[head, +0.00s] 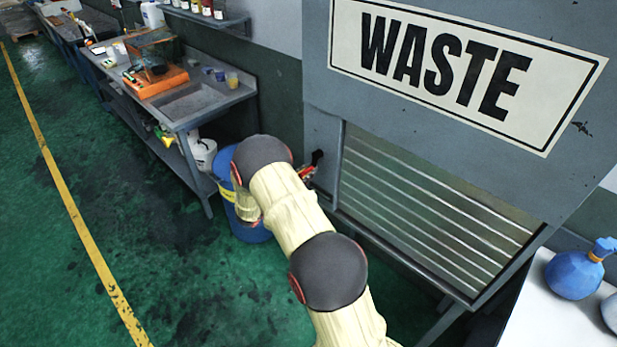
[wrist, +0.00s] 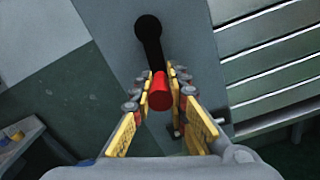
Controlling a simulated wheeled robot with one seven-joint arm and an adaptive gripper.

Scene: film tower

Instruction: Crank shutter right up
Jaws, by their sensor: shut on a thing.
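The shutter (head: 425,205) is a panel of pale horizontal slats in a grey frame under the WASTE sign. Its slats cover the opening in the head view, and part of it shows at the right of the wrist view (wrist: 280,62). The crank has a black arm (wrist: 150,42) on the grey post left of the shutter, and a red handle (wrist: 158,94). In the wrist view the crank arm points from its hub at the top down to the handle. My gripper (wrist: 160,90) is shut on the red handle, one yellow finger on each side. In the head view my arm mostly hides the gripper.
A blue drum (head: 252,230) stands left of the crank, behind my arm. A workbench (head: 190,108) with an orange device runs along the wall. A white table (head: 545,310) with a blue bottle (head: 574,274) is at the right. The green floor at left is clear.

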